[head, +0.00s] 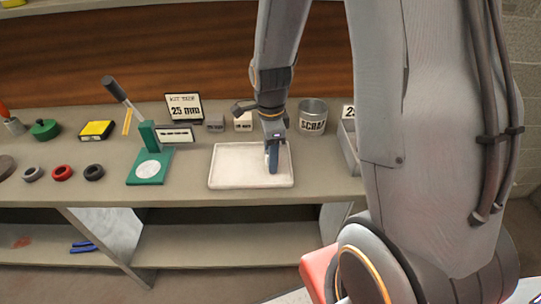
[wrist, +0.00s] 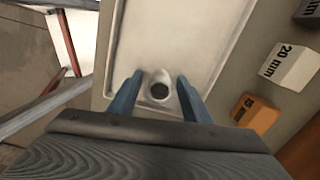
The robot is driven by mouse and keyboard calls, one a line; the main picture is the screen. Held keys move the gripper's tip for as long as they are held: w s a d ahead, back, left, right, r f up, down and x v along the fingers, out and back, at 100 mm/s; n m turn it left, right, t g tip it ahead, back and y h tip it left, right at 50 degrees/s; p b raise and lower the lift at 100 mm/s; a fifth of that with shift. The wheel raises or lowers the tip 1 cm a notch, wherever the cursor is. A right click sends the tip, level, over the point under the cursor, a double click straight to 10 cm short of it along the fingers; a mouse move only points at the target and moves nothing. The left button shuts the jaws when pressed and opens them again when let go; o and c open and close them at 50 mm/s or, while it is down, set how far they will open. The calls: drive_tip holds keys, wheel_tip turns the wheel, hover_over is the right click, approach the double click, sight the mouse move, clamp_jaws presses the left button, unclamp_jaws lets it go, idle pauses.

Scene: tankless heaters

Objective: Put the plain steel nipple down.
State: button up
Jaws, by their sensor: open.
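The plain steel nipple (wrist: 159,87) stands in the white tray, its dark round bore facing the wrist camera. In the wrist view my gripper (wrist: 156,88) is open, with one blue finger on each side of the nipple and a visible gap at both sides. In the head view my gripper (head: 272,160) points down into the right part of the white tray (head: 225,182), and the nipple is hidden behind the fingers there. The tray also shows in the wrist view (wrist: 152,38). Apart from the nipple, the visible tray floor is bare.
A scrap can (head: 313,117) stands behind and right of the tray. A green press (head: 150,160) with a lever stands left. A 20 mm box (wrist: 293,68) and an orange 15 mm box (wrist: 255,113) sit beside the tray. Several rings (head: 62,173) lie far left.

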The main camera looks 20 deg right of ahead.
wheel_tip(320, 180, up, 11)
drive_tip(key=b, duration=0.2)
drive_tip(key=s+f+n, duration=0.1)
drive_tip(key=s+n, duration=0.2)
drive_tip(key=n, duration=0.3)
drive_tip(key=s+f+n, duration=0.1)
drive_tip(key=s+n, duration=0.1)
drive_tip(key=n, duration=0.4)
drive_tip(key=s+f+n+t, duration=0.1)
drive_tip(key=s+n, duration=0.2)
drive_tip(key=n, duration=0.3)
drive_tip(key=shift+s+a+f, duration=0.3)
drive_tip(key=shift+s+f+n, duration=0.2)
drive_tip(key=shift+s+n, duration=0.2)
drive_tip(key=shift+n, duration=0.5)
